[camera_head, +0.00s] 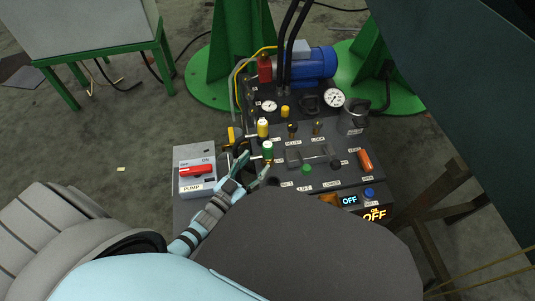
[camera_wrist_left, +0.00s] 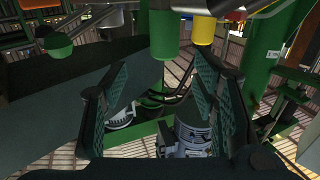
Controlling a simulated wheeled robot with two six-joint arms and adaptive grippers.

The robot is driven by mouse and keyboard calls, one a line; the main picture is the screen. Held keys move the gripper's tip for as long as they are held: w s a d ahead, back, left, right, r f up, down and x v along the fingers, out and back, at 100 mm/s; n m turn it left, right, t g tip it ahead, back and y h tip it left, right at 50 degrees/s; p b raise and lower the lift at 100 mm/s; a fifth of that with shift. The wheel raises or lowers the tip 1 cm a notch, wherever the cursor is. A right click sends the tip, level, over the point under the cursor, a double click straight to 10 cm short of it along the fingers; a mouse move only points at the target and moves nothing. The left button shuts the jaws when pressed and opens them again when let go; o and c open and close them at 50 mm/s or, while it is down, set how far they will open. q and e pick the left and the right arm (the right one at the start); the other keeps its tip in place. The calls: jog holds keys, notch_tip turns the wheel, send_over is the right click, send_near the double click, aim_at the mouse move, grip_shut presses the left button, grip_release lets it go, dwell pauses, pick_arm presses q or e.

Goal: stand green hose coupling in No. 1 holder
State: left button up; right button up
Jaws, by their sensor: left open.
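The green hose coupling (camera_head: 268,151), with a pale top, stands upright at the left edge of the dark panel in the head view. In the left wrist view a green cylinder (camera_wrist_left: 163,32), apparently this coupling, hangs at the top of the picture between the finger lines. My left gripper (camera_head: 257,166) is open just in front of it, with nothing in its jaws. In the left wrist view its two fingers (camera_wrist_left: 162,70) are spread wide. I cannot tell whether a finger touches the coupling. The No. 1 holder cannot be made out for certain. My right gripper is not in view.
A yellow coupling (camera_head: 263,129) stands just behind the green one; a yellow cylinder (camera_wrist_left: 204,30) shows beside it in the wrist view. A pump switch box (camera_head: 196,171) is left of my gripper. Knobs and an orange handle (camera_head: 365,160) crowd the panel.

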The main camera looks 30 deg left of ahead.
aim_at(264, 148)
pick_arm(q)
jog(key=w+b, duration=0.1)
jog(key=w, duration=0.4)
jog(key=w+b, duration=0.1)
jog(key=w, duration=0.2)
jog(key=shift+w+d+r+b, duration=0.2)
jog(key=shift+d+r+b, duration=0.05)
jog(key=shift+r+b, duration=0.05)
grip_shut()
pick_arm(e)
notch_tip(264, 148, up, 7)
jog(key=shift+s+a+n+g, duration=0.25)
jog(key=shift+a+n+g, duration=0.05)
pick_arm(q)
jog(key=shift+r, duration=0.1)
